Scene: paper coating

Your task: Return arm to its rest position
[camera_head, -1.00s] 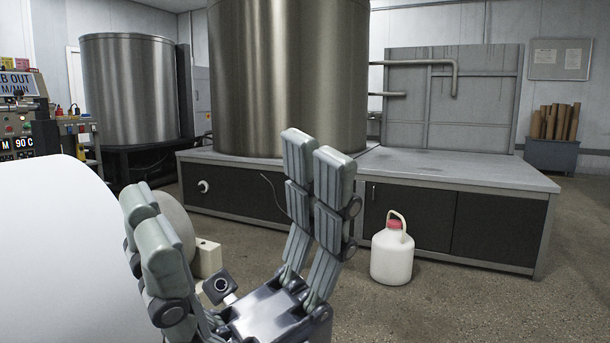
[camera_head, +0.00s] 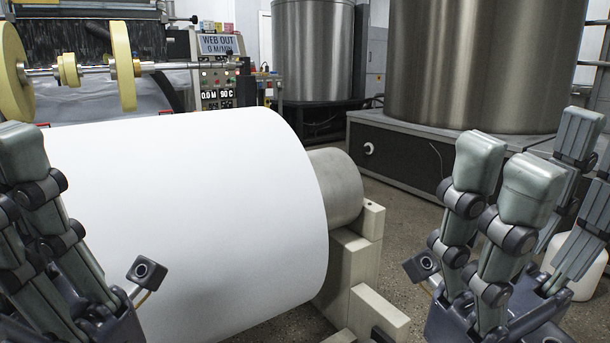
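My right gripper (camera_head: 538,160) is raised at the right of the head view, its grey fingers pointing up. Its finger pairs stand apart with nothing between them. My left gripper (camera_head: 30,180) is at the left edge, fingers also up and partly cut off by the frame. Its opposing fingers are out of view, so I cannot tell whether it is open. A large white paper roll (camera_head: 210,210) lies between the two grippers, and the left gripper covers part of it.
The roll's grey core (camera_head: 338,185) rests at a pale block stand (camera_head: 350,262). A coating machine with yellow discs (camera_head: 123,65) and a control panel (camera_head: 215,75) stands behind. Steel tanks (camera_head: 312,50) are further back. A white jug (camera_head: 575,277) is partly hidden behind the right gripper.

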